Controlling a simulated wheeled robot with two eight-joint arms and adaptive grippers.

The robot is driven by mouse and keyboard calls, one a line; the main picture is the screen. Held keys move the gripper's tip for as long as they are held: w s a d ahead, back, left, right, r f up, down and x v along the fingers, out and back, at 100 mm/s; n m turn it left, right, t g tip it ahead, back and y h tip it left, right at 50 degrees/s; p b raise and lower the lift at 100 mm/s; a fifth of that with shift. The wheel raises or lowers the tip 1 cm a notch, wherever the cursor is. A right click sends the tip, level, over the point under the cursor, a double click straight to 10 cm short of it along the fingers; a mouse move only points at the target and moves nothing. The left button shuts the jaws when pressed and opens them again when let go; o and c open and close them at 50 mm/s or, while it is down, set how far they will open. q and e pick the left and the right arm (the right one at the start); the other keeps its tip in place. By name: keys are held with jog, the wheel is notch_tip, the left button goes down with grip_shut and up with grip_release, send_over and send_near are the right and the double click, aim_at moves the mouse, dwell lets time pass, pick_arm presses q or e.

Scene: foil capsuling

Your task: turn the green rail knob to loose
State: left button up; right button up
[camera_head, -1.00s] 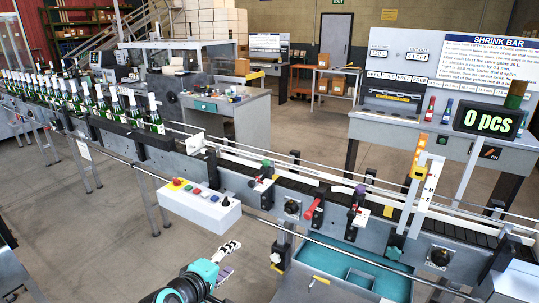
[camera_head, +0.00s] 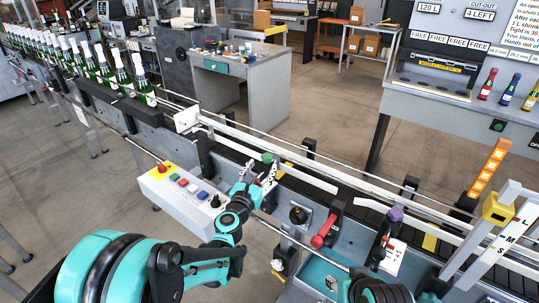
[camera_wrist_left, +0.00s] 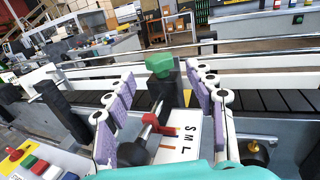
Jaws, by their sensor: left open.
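The green rail knob (camera_head: 267,157) sits on top of a dark post at the conveyor's near rail. In the left wrist view the green knob (camera_wrist_left: 160,63) is in the middle, just beyond the fingertips. My left gripper (camera_head: 258,172) is open, its fingers pointing at the post. In the left wrist view the purple-padded fingers (camera_wrist_left: 161,78) stand apart on either side of the post, with no visible grip. Below the knob is a white S-M-L scale plate (camera_wrist_left: 185,138) with a red-tipped pointer. My right gripper is out of view; only a teal and black arm part shows at the bottom.
A control box (camera_head: 180,195) with coloured buttons is left of my left gripper. A red-handled lever (camera_head: 326,232) and a purple knob (camera_head: 396,214) stand further right along the rail. Green bottles (camera_head: 143,78) line the conveyor at the left.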

aim_at(265, 162)
pick_arm(q)
jog(key=b+x, duration=0.1)
jog(key=x, duration=0.4)
jog(key=shift+w+d+f, duration=0.1)
jog(key=shift+w, duration=0.1)
jog(key=shift+w+d, duration=0.15)
jog(key=shift+w, duration=0.25)
jog(key=c, duration=1.2)
